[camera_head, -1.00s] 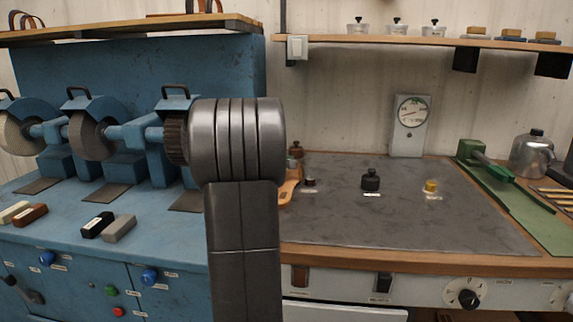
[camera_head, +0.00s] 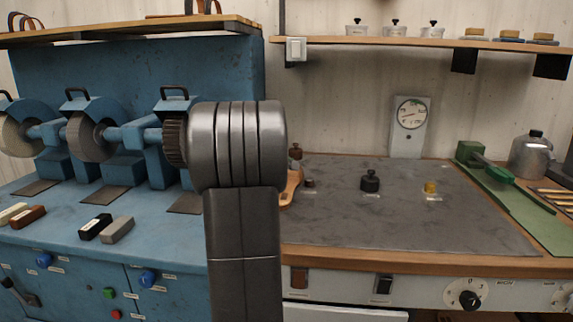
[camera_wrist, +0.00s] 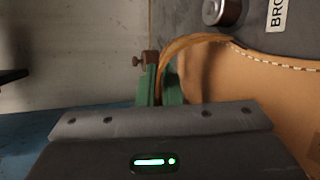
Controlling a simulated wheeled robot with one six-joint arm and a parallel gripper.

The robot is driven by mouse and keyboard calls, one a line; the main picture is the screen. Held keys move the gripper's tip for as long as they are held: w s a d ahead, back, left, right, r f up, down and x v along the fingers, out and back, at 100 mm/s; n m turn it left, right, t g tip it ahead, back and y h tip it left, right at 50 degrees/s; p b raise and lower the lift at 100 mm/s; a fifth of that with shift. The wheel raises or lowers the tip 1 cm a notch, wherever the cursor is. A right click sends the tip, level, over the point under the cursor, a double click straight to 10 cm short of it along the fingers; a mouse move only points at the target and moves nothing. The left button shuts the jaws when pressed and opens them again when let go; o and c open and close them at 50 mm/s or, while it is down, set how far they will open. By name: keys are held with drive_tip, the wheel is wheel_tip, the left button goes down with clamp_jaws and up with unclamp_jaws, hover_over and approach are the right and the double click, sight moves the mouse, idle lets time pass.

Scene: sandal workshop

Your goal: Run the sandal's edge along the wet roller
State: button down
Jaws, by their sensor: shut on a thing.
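The tan leather sandal (camera_wrist: 215,80) fills the right of the wrist view, with pale stitching along its edge. My gripper (camera_wrist: 163,88) has green fingers shut on it near a curved leather part. In the head view only a strip of the sandal (camera_head: 291,188) shows beside my arm, which hides the gripper. A small dark brown roller pot (camera_wrist: 225,11) stands close to the stitched edge, by a label reading "BRO"; it also shows in the head view (camera_head: 310,183). I cannot tell whether edge and roller touch, or whether it is wet.
A black pot (camera_head: 370,181) and a yellow pot (camera_head: 430,188) stand farther right on the grey worktop (camera_head: 400,225). A small brown knobbed piece (camera_wrist: 147,58) shows beside the fingers. Blue grinding machines (camera_head: 90,135) stand at left. A gauge (camera_head: 410,114) stands at the back.

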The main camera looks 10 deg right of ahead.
drive_tip(key=shift+s+d, duration=0.1)
drive_tip(key=shift+d, duration=0.15)
idle(1.3)
drive_tip(key=shift+w+d+b, duration=0.2)
drive_tip(key=shift+w+b, duration=0.1)
drive_tip(key=shift+w, duration=0.05)
drive_tip(key=shift+w+d, duration=0.2)
drive_tip(key=shift+w, duration=0.15)
drive_tip(key=shift+w, duration=0.15)
idle(0.4)
drive_tip(key=shift+w+d, duration=0.35)
drive_tip(key=shift+d, duration=0.05)
idle(1.0)
drive_tip(key=shift+w+d, duration=0.3)
drive_tip(key=shift+w, duration=0.05)
idle(0.9)
drive_tip(key=shift+w+d+r, duration=0.1)
drive_tip(key=shift+w, duration=0.05)
drive_tip(key=shift+w+d, duration=0.3)
drive_tip(key=shift+w, duration=0.25)
